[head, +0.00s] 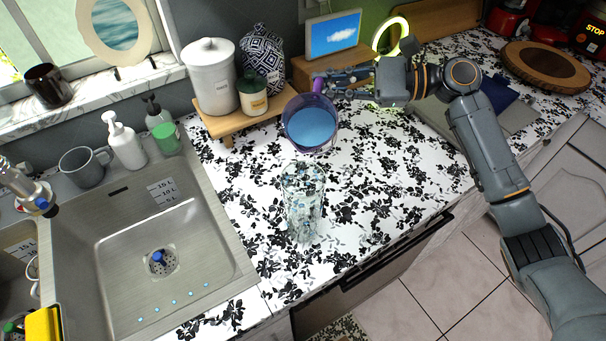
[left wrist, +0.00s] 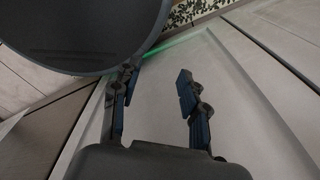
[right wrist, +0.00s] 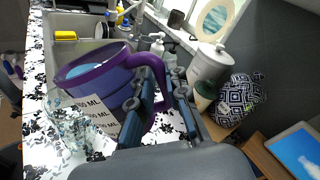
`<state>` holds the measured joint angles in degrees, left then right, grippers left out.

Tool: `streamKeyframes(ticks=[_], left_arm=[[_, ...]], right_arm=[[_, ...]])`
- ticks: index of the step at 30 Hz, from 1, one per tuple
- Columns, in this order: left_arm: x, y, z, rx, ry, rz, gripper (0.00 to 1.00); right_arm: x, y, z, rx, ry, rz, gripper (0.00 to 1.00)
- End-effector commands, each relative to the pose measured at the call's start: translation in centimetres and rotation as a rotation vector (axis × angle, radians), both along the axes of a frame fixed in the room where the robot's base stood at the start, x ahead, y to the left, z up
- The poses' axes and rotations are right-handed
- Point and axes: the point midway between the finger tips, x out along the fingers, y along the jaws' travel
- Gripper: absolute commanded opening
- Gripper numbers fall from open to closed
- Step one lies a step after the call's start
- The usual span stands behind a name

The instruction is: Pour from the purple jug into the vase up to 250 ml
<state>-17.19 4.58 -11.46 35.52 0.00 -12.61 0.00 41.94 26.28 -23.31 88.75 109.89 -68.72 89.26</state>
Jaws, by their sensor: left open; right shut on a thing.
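The purple jug (head: 312,126) holds blue liquid and is seen from above in the head view, over the patterned counter. My right gripper (head: 330,82) is shut on the jug's handle, which shows in the right wrist view (right wrist: 153,75). There the jug looks close to upright, with part of a millilitre scale label in front of it. The clear glass vase (head: 303,203) stands on the counter, nearer the front edge than the jug and apart from it. No coloured liquid shows in it. My left gripper (left wrist: 158,95) is open and empty, away from the counter.
The sink (head: 150,240) lies to the left. A wooden stand (head: 225,122) with a white canister (head: 212,75) and a small jar (head: 252,95) is behind and left of the jug. A small screen (head: 333,35) stands at the back. Counter right of the vase is clear.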

Motion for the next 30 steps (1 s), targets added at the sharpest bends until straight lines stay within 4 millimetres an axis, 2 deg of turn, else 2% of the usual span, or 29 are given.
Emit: streamKeyframes(ticks=[30], left_arm=[[0.00,0.00,0.02,0.000,0.000,0.000,0.44]], right_arm=[[-0.82,0.19,1.14,-0.014,-0.073,0.000,0.00]])
